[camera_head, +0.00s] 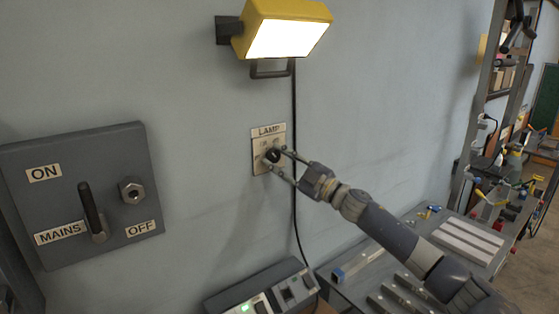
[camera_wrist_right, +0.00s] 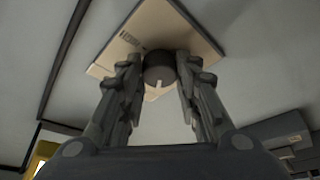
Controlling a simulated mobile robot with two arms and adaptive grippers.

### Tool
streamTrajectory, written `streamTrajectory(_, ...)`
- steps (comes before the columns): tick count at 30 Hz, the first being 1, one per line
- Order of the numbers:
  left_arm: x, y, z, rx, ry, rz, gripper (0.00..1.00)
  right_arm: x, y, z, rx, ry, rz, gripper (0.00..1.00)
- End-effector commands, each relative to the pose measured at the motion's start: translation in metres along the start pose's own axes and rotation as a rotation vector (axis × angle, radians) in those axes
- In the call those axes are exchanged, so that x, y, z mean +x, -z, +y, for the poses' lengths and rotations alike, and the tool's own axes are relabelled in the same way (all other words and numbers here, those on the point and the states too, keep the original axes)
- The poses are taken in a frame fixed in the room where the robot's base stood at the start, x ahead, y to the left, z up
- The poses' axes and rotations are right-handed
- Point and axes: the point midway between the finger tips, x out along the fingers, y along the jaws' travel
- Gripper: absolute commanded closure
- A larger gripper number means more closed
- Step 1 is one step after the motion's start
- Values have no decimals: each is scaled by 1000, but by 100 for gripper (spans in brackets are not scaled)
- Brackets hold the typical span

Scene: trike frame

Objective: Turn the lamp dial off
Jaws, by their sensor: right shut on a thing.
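The lamp dial (camera_head: 273,155) is a small black knob on a pale plate labelled LAMP (camera_head: 268,133) on the wall. In the right wrist view the dial (camera_wrist_right: 159,68) is a dark round knob with a light pointer mark, in front of its tan plate (camera_wrist_right: 185,35). My right gripper (camera_head: 274,157) has its fingers on either side of the dial and is shut on it; the fingers also show in the right wrist view (camera_wrist_right: 160,72). The yellow lamp (camera_head: 285,32) above is lit. My left gripper is not in view.
A grey MAINS switch box (camera_head: 110,160) with a black lever is on the wall at left. A black cable (camera_head: 295,160) runs down from the lamp. Below are a control box (camera_head: 262,290) and a bench with metal bars (camera_head: 468,240).

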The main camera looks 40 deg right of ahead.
Motion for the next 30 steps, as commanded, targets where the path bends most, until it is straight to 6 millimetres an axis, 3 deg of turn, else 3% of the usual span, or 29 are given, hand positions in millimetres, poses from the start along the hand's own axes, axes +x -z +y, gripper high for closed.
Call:
streamTrajectory(18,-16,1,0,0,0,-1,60,1,1,5,-542,224,-3,93)
streamTrajectory(30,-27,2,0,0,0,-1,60,1,2,6,-798,330,-2,93)
